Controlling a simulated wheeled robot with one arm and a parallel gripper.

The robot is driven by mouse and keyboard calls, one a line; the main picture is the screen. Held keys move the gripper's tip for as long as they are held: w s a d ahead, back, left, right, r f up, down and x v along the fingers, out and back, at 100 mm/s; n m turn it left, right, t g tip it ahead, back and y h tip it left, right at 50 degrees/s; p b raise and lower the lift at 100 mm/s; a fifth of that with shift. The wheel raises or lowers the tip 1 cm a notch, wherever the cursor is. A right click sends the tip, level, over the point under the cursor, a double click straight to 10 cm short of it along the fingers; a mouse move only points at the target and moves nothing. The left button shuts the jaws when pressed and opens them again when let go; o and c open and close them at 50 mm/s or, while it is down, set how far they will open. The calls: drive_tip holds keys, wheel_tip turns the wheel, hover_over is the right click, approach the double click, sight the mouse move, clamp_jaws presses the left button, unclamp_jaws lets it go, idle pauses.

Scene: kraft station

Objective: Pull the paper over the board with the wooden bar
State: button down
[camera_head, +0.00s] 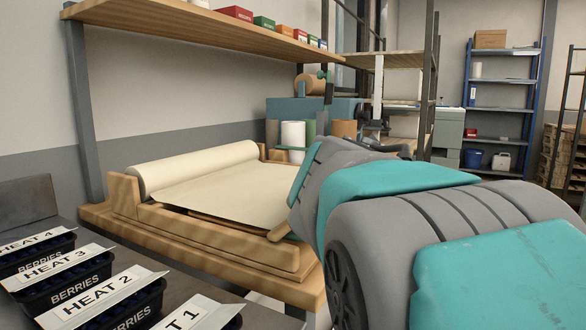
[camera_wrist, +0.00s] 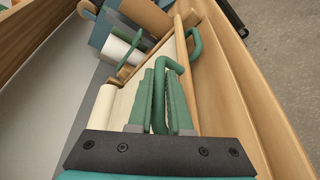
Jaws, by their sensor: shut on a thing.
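The cream paper comes off a roll (camera_head: 195,168) at the back of a wooden frame (camera_head: 205,243). Its sheet (camera_head: 235,192) lies forward over the frame. A darker wooden edge, perhaps the board, shows under the sheet's front. In the wrist view, my gripper (camera_wrist: 163,78) is shut on a green loop handle (camera_wrist: 171,60) between its green fingers. The wooden bar (camera_wrist: 181,42) seems to be the thin strip just beyond; the handle's joint to it is hard to see. Paper (camera_wrist: 130,98) shows left of the fingers. My arm hides the gripper in the head view.
Black berry trays (camera_head: 85,300) with heat labels stand at the lower left. A wooden shelf (camera_head: 190,22) with small boxes hangs above. A white roll (camera_head: 293,138) and a blue-grey machine stand behind the frame. Another green handle (camera_wrist: 194,45) stands beyond the fingers.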

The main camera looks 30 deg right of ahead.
idle(0.3)
drive_tip(key=c, duration=0.8)
unclamp_jaws()
drive_tip(key=shift+c, duration=0.2)
drive_tip(key=shift+s, duration=0.1)
drive_tip(key=v, duration=0.7)
drive_tip(key=shift+s+a, duration=0.25)
